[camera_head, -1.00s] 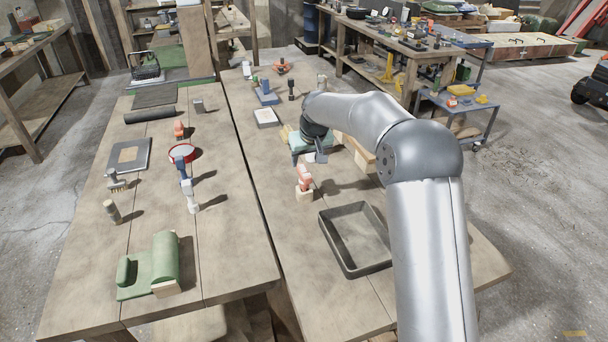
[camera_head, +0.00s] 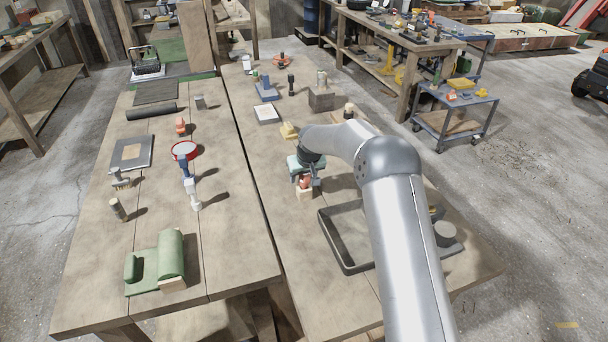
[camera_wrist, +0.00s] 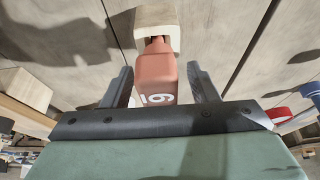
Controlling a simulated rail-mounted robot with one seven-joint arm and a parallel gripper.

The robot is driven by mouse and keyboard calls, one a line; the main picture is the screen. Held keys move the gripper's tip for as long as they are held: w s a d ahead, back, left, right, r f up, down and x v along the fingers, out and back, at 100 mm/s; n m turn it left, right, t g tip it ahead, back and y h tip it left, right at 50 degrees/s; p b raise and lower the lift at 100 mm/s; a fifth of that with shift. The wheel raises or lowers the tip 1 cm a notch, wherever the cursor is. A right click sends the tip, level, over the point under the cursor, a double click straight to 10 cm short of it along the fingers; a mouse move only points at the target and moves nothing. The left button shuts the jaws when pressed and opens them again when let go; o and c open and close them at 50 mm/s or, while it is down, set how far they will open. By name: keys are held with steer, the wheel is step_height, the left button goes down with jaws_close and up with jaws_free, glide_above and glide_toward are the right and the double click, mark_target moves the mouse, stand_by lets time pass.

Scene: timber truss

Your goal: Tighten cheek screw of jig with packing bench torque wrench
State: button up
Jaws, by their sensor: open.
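My gripper (camera_head: 304,180) is open above the right-hand bench, over an orange-red handled tool (camera_head: 305,181) that stands in a pale wooden block (camera_head: 305,194). In the wrist view, the orange tool (camera_wrist: 155,77), with white figures on its face, is between my two open fingers (camera_wrist: 160,88). The pale block (camera_wrist: 157,22) shows at its far end. I cannot tell whether the fingers touch the tool, or if it is the torque wrench. A green jig-like piece with a rounded roll (camera_head: 160,264) lies on the left bench. I cannot make out a cheek screw.
A dark open tray (camera_head: 335,245) lies close right of the tool, partly hidden by my arm. A blue and white upright tool (camera_head: 189,188), a red-rimmed round dish (camera_head: 185,151) and another orange tool (camera_head: 181,127) stand on the left bench. A gap runs between the benches.

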steer(key=shift+c, duration=0.3)
steer(key=c, duration=1.1)
steer(key=shift+r, duration=0.1)
jaws_close()
steer(key=shift+r, duration=0.55)
steer(key=s+a+r+b, duration=0.2)
steer(key=s+r+b, duration=0.1)
steer(key=s+r, duration=0.3)
steer(key=s+a+r+b, duration=0.2)
steer(key=s+r+b, duration=0.1)
steer(key=s+r, duration=0.2)
steer(key=shift+s+a+r, duration=0.3)
steer(key=shift+s+r, duration=0.1)
steer(key=shift+s, duration=0.75)
